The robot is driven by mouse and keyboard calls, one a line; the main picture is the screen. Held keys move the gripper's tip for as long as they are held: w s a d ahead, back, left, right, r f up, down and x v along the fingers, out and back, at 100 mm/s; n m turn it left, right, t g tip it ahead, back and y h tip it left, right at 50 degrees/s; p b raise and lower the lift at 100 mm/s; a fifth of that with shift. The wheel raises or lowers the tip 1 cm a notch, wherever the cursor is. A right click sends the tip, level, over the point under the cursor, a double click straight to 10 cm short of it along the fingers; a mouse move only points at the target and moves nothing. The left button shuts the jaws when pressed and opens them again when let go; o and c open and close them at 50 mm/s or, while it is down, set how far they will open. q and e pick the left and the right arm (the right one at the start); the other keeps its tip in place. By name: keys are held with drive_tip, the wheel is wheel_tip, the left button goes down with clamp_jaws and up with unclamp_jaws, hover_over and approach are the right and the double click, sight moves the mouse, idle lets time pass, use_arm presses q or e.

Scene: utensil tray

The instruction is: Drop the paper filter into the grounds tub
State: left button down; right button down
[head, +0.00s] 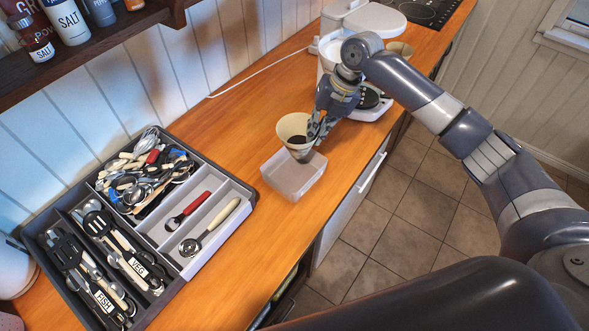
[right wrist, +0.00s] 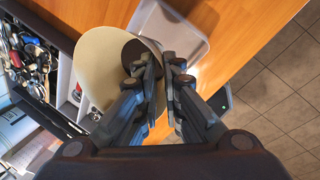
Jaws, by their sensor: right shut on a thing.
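The paper filter (head: 293,126) is a cream cone with dark grounds inside. My right gripper (head: 313,137) is shut on its rim and holds it above the grounds tub. The filter also shows in the right wrist view (right wrist: 103,66), where the fingers (right wrist: 160,68) pinch its near edge. The grounds tub (head: 293,186) is a small translucent box on the wooden counter. In the head view the filter's lower tip overlaps the tub's back part. The tub also shows in the right wrist view (right wrist: 196,45), partly hidden behind the filter and fingers. My left gripper is not in view.
A dark utensil tray (head: 153,222) with several filled compartments stands left of the tub. A white coffee machine (head: 330,50) stands behind my gripper. A shelf with jars (head: 70,22) overhangs the upper left. The counter's front edge runs close to the tub's right.

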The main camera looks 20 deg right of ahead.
wheel_tip(320, 180, down, 6)
drive_tip(key=b, duration=0.5)
drive_tip(key=shift+r, duration=0.1)
drive_tip(key=c, duration=1.7)
unclamp_jaws()
drive_tip(key=shift+o, duration=0.2)
wheel_tip(320, 180, up, 10)
